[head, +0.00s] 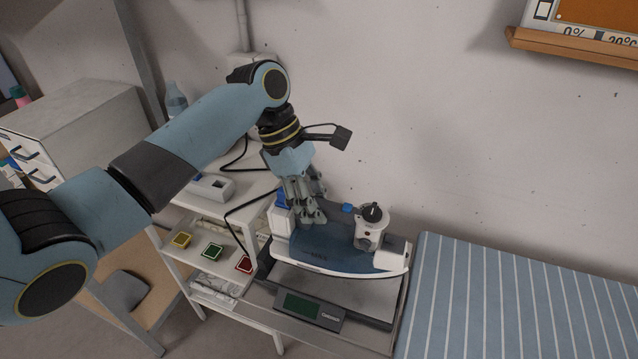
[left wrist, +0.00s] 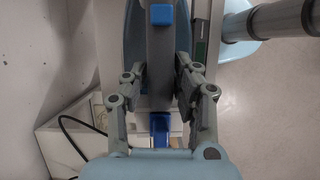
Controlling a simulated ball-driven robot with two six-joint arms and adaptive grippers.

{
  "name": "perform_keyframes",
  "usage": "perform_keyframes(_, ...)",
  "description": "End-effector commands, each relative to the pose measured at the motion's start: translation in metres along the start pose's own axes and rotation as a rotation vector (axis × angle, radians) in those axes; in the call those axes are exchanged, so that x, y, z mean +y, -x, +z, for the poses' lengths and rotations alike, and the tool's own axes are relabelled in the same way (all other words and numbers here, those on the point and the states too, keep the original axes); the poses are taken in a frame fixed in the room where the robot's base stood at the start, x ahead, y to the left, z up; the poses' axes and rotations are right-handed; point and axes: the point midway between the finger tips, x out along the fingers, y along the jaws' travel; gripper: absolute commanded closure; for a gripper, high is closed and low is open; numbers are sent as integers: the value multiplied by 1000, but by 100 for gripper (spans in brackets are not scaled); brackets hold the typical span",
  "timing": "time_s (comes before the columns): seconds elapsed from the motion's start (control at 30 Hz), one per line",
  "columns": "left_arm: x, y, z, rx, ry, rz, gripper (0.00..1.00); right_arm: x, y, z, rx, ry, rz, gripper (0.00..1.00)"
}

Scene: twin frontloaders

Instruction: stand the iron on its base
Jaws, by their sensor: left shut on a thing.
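The iron (head: 325,248) has a dark blue body, a white lower rim, a dial on a white post and small blue parts at both ends of its handle. It lies roughly level over a grey unit (head: 335,311) with a green display. I cannot tell whether its underside touches that unit. My left gripper (head: 312,217) reaches down from above and is shut on the iron's handle. In the left wrist view, the gripper (left wrist: 160,88) has its fingers on both sides of the grey handle (left wrist: 160,55). The fingers hide part of the handle. My right gripper is out of view.
A white shelf unit at the left holds yellow (head: 181,240), green (head: 213,250) and red (head: 244,264) square pieces. A striped ironing board (head: 510,300) stands close at the right. The wall is behind. A black cable (head: 236,208) hangs by the iron.

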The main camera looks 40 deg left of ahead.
Motion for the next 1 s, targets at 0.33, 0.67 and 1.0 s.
perform_keyframes(0.33, -8, 1, 0, -4, -7, 0, 100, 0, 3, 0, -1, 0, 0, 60)
perform_keyframes(0.67, -8, -5, -2, -7, -7, -30, 100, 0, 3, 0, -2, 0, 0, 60)
perform_keyframes(1.0, -8, -32, -15, -6, -6, -29, 100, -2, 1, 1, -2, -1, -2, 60)
